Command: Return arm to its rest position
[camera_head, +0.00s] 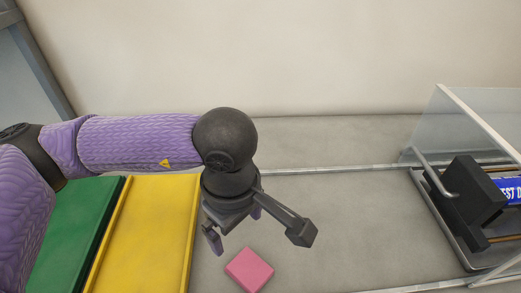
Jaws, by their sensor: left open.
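My left arm comes in from the left in purple padding and reaches over the cart top. Nothing shows between the fingers. A pink block (249,271) lies on the grey surface (350,225) just below the gripper in the picture, and no finger appears to hold it. My right gripper is not in view.
A green tray (72,235) and a yellow tray (145,235) lie at the left, partly under my arm. The grey surface between is clear.

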